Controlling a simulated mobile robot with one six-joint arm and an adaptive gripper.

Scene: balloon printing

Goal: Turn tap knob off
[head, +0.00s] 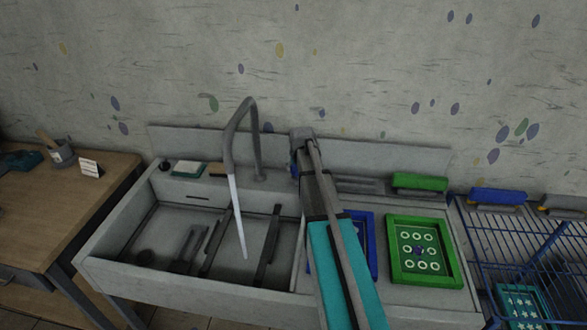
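The grey tap (247,120) rises from the back ledge of the sink. Its spout curves down to the left, and a pale stream of water (238,220) runs from it into the basin. My gripper (302,140) is at the far end of my arm, in front of the backsplash and to the right of the tap. Its fingers are seen from behind, and their opening cannot be made out. A small blue patch (294,171) shows just left of my gripper. I cannot clearly make out the tap knob; it may be hidden by my gripper.
The sink (180,282) holds several dark bars. A blue frame (366,250) is partly behind my arm, beside a green frame (452,270). A green-topped squeegee (420,182) lies behind. A blue wire rack (520,245) stands right, a wooden table (62,205) left.

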